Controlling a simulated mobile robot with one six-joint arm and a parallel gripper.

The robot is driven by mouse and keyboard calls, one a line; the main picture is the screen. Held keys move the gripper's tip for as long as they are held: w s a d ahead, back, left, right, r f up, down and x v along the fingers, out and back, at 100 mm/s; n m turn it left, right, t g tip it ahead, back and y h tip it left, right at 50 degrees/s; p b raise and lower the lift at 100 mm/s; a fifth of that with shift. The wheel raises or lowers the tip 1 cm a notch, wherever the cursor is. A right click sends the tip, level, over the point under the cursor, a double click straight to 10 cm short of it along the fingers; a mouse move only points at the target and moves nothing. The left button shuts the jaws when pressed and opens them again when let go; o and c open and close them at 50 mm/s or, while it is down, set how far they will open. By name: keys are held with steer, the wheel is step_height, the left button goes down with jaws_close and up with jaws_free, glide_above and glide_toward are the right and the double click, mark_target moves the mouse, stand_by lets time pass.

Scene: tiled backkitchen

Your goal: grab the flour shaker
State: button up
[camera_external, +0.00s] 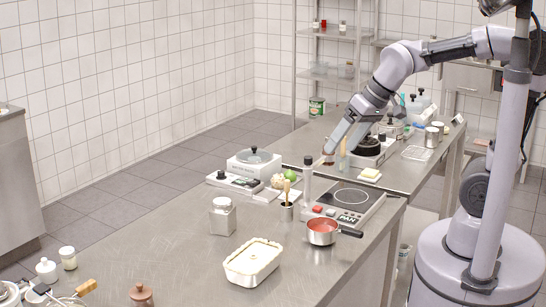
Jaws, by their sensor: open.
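My gripper (336,151) is at the end of the arm, pointing down over the far steel table, small in the external view. It is open. A small brownish jar (328,159) stands right at its fingertips; I cannot tell whether they touch it. Which thing is the flour shaker is not certain. A smaller pale-lidded jar (68,258) stands at the near counter's left edge.
A dark round pot (367,146) sits on the far table. The near counter's left middle is clear.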

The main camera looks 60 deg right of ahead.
steer(key=w+a+f+n, duration=0.1)
steer(key=w+a+n, duration=0.1)
steer(key=w, duration=0.8)
steer(key=n+p, duration=0.1)
steer(key=n, duration=0.1)
glide_toward(225, 202)
steer(key=b+x, duration=0.3)
steer(key=x, duration=0.6)
steer(key=shift+w+f, duration=0.2)
steer(key=shift+f, duration=0.05)
steer(key=b+x, duration=0.1)
steer(key=x, duration=0.1)
steer(key=b+x, duration=0.1)
steer(key=x, duration=0.1)
steer(key=b+x, duration=0.1)
steer(key=shift+d+f, duration=0.1)
steer(key=shift+f, duration=0.4)
steer(key=shift+w+f, duration=0.1)
steer(key=shift+w, duration=0.05)
steer(key=shift+c, duration=0.9)
steer(key=c, duration=1.4)
